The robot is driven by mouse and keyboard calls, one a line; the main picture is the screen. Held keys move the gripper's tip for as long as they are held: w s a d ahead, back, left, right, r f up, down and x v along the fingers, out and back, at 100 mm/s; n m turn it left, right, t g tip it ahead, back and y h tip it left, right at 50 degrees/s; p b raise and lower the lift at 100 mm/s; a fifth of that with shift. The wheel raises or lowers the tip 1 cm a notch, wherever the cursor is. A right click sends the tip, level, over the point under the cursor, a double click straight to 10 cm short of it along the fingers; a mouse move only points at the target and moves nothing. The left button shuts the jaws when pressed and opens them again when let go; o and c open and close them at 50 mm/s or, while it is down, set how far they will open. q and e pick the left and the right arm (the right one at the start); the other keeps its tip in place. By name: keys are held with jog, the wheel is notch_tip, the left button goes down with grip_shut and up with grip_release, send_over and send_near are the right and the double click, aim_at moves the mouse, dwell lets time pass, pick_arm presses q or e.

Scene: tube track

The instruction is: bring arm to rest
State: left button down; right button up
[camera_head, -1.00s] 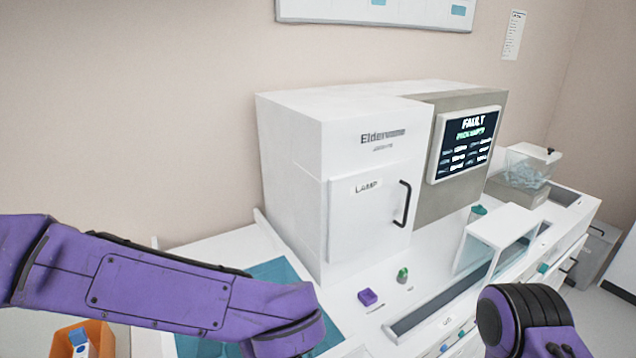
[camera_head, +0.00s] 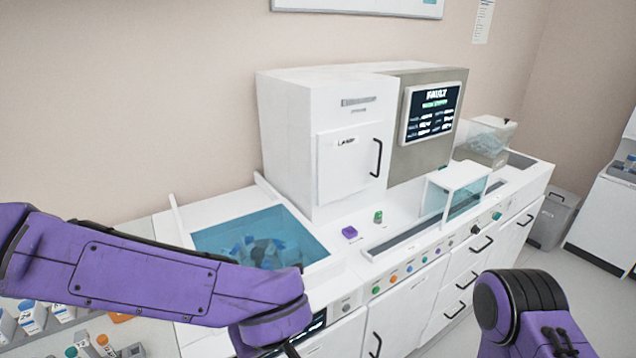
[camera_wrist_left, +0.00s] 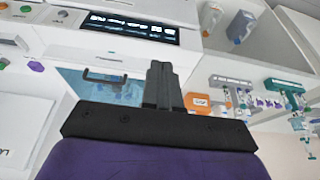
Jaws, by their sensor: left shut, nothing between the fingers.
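My left arm (camera_head: 150,275) comes in from the left in the head view, bent down over the near left of the white machine. Its gripper is hidden below the arm there. In the left wrist view my left gripper (camera_wrist_left: 158,72) shows with its dark fingers together and nothing between them. My right arm (camera_head: 525,310) shows at the lower right of the head view; its gripper is out of view.
The white machine (camera_head: 290,135) has a screen (camera_head: 432,111) reading FAULT and a teal basin (camera_head: 215,238) at left. Tubes and small bottles (camera_head: 32,318) stand at the lower left. Open floor (camera_head: 560,290) lies at right.

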pick_arm(q)
jog(key=w+a+f+n+t, duration=0.2)
jog(key=w+n+t, duration=0.1)
jog(key=w+n, duration=0.15)
jog(key=s+a+f+t+y+b, duration=0.1)
jog(key=a+f+b, duration=0.25)
jog(key=f, duration=0.65)
jog(key=a+f+b, duration=0.2)
jog(key=a+f, duration=0.3)
jog(key=f, duration=0.4)
jog(key=s+a+f+m+g+b, duration=0.2)
jog(key=s+a+f+b, duration=0.2)
jog(key=s+f, duration=0.7)
jog(key=s+a+f+m+g+b, duration=0.2)
jog(key=s+a+f+b, duration=0.1)
jog(key=s+a+f, duration=0.4)
jog(key=s+f, duration=0.3)
jog(key=f, duration=0.2)
jog(key=shift+s+f+b, duration=0.35)
jog(key=shift+s, duration=0.05)
pick_arm(e)
notch_tip(320, 180, down, 13)
pick_arm(q)
jog(key=shift+a, duration=0.1)
pick_arm(e)
jog(key=shift+s+f, duration=0.1)
